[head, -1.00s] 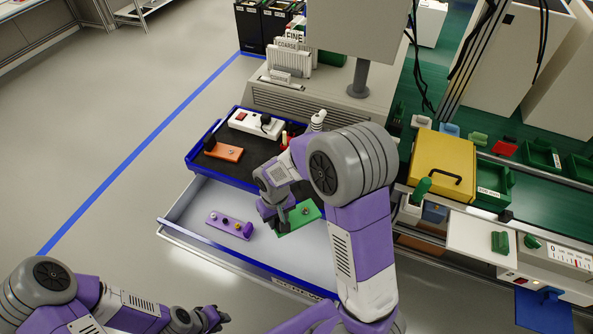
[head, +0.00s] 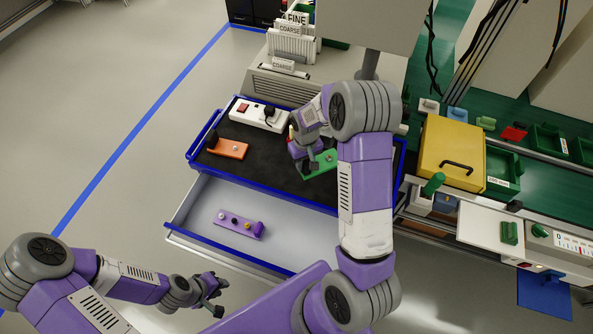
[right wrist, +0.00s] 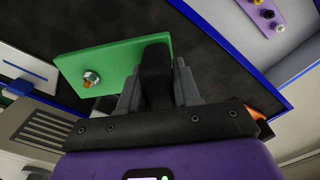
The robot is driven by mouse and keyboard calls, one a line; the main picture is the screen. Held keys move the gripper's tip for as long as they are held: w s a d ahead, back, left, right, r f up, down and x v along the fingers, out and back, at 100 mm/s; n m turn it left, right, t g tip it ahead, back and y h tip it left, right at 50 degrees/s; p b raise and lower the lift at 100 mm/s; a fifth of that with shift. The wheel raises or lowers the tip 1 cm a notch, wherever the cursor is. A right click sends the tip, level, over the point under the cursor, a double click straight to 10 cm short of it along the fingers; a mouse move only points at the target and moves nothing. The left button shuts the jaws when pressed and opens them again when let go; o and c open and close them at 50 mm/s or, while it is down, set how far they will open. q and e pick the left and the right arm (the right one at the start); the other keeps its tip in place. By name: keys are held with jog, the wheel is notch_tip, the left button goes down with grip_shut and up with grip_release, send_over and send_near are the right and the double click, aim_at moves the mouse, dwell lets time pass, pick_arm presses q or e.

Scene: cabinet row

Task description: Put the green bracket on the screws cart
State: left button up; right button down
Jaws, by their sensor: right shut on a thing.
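The green bracket (head: 322,163) is a flat green plate with a metal bolt on it. It also shows in the right wrist view (right wrist: 122,58). My right gripper (head: 309,166) is shut on it, with the fingers at one end of the plate in the wrist view (right wrist: 158,75). The bracket appears over the black-matted, blue-rimmed top (head: 271,195) of the cart; whether it touches the mat I cannot tell. My left gripper (head: 213,294) is low at the left, in front of the open drawer, away from the bracket; its finger gap is unclear.
An orange bracket (head: 233,149) and a white power strip (head: 255,115) lie on the cart top. A purple bracket (head: 239,224) lies in the open drawer (head: 192,215) below. A yellow case (head: 449,150) stands on the green bench at right. The floor at left is clear.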

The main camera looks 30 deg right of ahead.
notch_tip(320, 180, down, 9)
jog(key=shift+r, duration=0.1)
dwell(0.4)
jog(key=shift+f+b, duration=0.2)
jog(key=shift+b, duration=0.1)
jog(key=c, duration=0.8)
grip_release()
jog(key=shift+r, duration=0.15)
